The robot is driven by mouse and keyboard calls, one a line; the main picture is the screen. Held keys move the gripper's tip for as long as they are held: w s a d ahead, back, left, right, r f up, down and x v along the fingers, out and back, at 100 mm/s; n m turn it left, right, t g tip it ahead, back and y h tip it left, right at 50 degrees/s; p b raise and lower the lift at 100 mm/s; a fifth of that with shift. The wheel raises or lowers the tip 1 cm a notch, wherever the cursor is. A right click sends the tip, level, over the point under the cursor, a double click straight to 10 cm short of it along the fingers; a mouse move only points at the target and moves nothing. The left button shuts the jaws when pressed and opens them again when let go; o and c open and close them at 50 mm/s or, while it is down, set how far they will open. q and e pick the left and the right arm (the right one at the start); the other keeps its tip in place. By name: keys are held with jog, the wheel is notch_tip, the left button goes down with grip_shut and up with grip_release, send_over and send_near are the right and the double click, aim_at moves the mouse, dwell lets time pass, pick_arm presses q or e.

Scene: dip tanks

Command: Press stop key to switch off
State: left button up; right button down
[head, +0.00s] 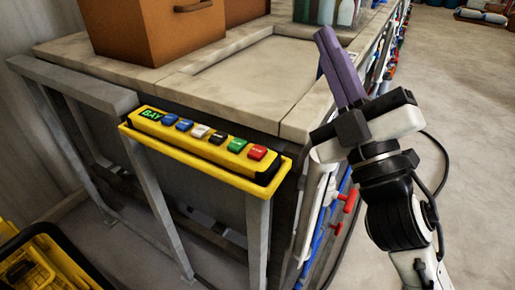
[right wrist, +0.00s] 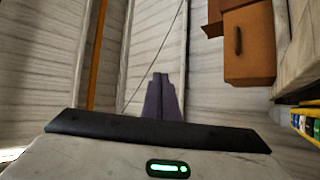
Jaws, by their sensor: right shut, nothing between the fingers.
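A yellow control panel (head: 200,150) sits on a grey metal frame at the front of the tank bench. It has a green lit label reading BAY (head: 151,114) and a row of keys in blue, white, black, green and red. The red key (head: 257,152) is at the right end, beside the green key (head: 237,145); their lettering is too small to read. My right gripper (head: 326,38) has purple fingers, shut and empty, raised right of the panel and apart from it. In the right wrist view its fingers (right wrist: 161,77) point ahead, and the panel (right wrist: 304,126) shows at the right edge.
An orange-brown box (head: 150,35) stands on the pale bench top (head: 290,125), behind the panel. Red-handled valves and pipes (head: 347,200) line the bench's right side. A yellow crate (head: 40,265) is at the lower left. The floor on the right is open.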

jog(key=s+a+r+n+g+y, duration=0.4)
jog(key=s+a+n+g+y, duration=0.25)
jog(key=n, duration=0.45)
jog(key=s+a+r+n+g+y, duration=0.3)
jog(key=a+r+n+g+y, duration=0.2)
jog(key=n+g+y, duration=0.45)
jog(key=s+a+f+n+g+h, duration=0.45)
jog(key=a+n+g, duration=0.35)
jog(key=n, duration=0.7)
jog(key=w+f+n+t+h, duration=0.2)
jog(key=w+f+n+h, duration=0.15)
jog(key=f+h, duration=0.45)
jog(key=w+d+f+m+t+h, duration=0.1)
jog(key=w+d+t+h, duration=0.4)
jog(key=w+d, duration=0.5)
jog(key=shift+d+f+m+t+h, duration=0.15)
jog(key=shift+d+m+t+h, duration=0.2)
jog(key=shift+h, duration=0.2)
jog(key=shift+s+a, duration=0.1)
